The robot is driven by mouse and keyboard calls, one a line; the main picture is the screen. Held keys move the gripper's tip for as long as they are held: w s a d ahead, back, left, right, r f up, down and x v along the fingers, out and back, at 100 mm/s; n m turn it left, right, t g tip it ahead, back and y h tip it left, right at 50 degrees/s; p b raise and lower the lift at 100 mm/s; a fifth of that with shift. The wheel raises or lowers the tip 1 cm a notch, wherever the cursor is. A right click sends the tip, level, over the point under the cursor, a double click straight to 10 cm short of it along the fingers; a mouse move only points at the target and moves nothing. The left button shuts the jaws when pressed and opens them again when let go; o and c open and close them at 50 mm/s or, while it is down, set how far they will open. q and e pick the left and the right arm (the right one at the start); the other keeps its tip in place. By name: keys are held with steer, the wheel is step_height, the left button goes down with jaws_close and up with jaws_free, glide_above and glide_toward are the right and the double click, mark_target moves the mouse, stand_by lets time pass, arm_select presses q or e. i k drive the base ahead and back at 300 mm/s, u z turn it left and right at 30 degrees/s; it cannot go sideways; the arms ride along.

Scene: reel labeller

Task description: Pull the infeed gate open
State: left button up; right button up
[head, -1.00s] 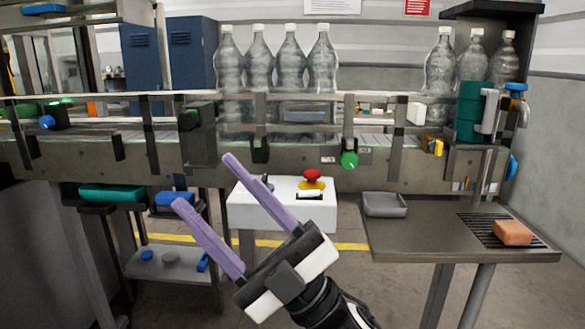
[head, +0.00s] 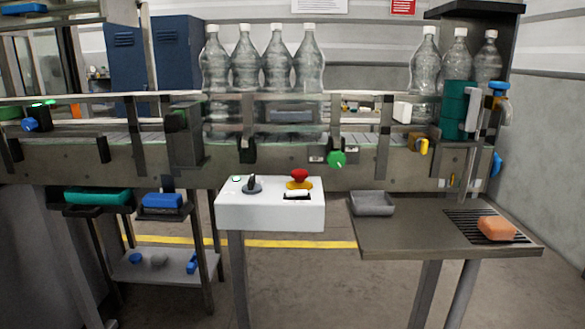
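The conveyor (head: 270,160) runs across the head view. At its right end a green curved part (head: 454,106) stands beside a pale upright bar (head: 474,109). This may be the infeed gate, but I cannot tell for certain, nor whether it is open. Several clear bottles (head: 278,62) stand at the middle of the line. More bottles (head: 456,62) stand at the right, behind and beside the green part. Neither of my grippers is in view.
A white control box (head: 270,211) with a red button (head: 299,176) stands in front of the conveyor. A grey side table (head: 410,236) at the right holds a grey tray (head: 372,203) and an orange sponge (head: 496,228). A low shelf stands at the left. Floor between is clear.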

mark_target(174, 122)
steer(key=z, duration=0.65)
steer(key=k, duration=0.2)
steer(key=u, duration=1.2)
steer(key=i, duration=1.2)
steer(key=z, duration=0.55)
